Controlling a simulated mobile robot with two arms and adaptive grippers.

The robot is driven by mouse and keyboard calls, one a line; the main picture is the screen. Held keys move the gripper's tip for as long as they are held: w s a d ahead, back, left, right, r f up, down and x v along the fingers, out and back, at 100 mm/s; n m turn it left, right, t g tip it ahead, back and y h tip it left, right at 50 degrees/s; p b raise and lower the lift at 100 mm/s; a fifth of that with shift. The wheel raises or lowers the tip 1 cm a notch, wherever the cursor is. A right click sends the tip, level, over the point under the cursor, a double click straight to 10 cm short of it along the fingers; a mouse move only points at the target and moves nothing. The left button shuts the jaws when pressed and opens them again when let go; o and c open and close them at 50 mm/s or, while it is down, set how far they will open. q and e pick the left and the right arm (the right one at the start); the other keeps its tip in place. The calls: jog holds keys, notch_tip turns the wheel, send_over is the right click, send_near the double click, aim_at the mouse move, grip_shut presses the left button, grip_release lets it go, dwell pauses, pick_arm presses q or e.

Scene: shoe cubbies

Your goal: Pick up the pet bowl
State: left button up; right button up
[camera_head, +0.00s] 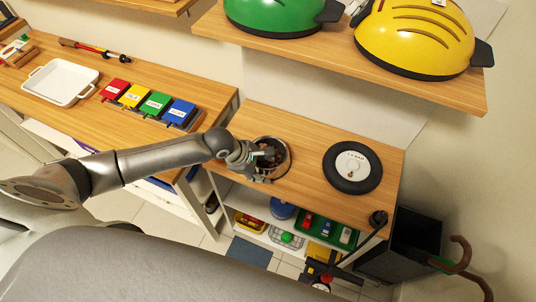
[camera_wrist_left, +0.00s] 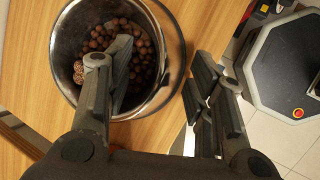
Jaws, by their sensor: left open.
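The pet bowl (camera_head: 287,152) is a round steel bowl on the wooden top of the low cubby unit. In the left wrist view the bowl (camera_wrist_left: 66,62) holds many brown kibble balls. My left gripper (camera_head: 264,161) is at the bowl's near left side. In the left wrist view my left gripper (camera_wrist_left: 163,66) is open, with one finger over the bowl's inside and the other outside, so the near rim lies between them. I cannot tell whether either finger touches the bowl. My right gripper is not in view.
A black disc with a white centre (camera_head: 352,168) lies right of the bowl. Coloured boxes (camera_head: 146,103) and a white tray (camera_head: 60,82) are on the left bench. Cubbies below hold small items.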

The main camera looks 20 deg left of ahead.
pick_arm(q)
grip_shut()
jog(key=shift+r, duration=0.1)
dwell(0.3)
